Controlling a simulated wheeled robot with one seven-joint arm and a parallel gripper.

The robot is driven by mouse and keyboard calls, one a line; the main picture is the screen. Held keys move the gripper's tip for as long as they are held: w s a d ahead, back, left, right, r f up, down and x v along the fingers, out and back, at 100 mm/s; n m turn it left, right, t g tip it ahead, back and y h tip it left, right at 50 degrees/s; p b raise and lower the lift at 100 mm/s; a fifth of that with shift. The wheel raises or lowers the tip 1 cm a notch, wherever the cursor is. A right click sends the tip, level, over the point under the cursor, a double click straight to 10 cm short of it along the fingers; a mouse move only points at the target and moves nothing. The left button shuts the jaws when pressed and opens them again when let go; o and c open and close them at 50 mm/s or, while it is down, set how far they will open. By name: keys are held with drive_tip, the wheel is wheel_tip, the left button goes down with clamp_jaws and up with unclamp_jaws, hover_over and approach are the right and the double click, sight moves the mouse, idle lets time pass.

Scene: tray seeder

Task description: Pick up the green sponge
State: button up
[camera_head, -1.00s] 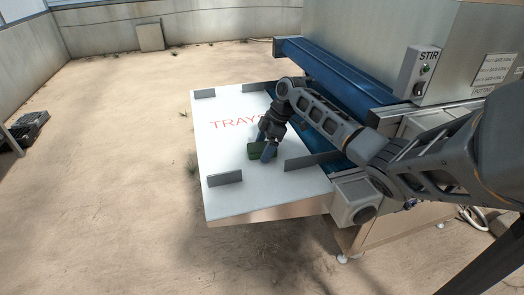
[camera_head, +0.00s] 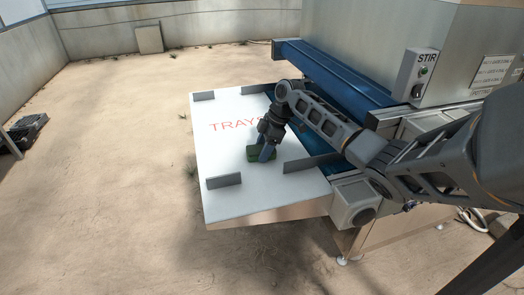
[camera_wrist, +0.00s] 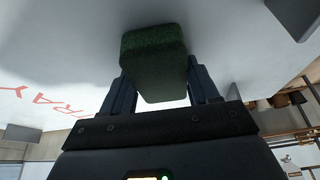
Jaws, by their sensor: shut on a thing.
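The green sponge (camera_head: 254,153) is a dark green block over the white tray table (camera_head: 232,205), near its middle. In the wrist view the sponge (camera_wrist: 154,62) sits between the two fingers of my gripper (camera_wrist: 160,88). My gripper (camera_head: 264,153) reaches down from the right in the head view and is shut on the sponge. I cannot tell for sure whether the sponge touches the table. The gripper hides part of the sponge in the head view.
Grey upright guides stand on the table, one at the front left (camera_head: 224,181) and one at the right (camera_head: 311,163). A blue conveyor rail (camera_head: 333,76) and a machine with a STIR box (camera_head: 419,74) stand to the right. The table's left part is clear.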

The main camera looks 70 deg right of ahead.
wheel_tip(320, 180, up, 10)
drive_tip(key=shift+r+b, duration=0.25)
drive_tip(key=shift+b, duration=0.15)
drive_tip(key=o, duration=0.4)
drive_tip(key=shift+c, duration=1.6)
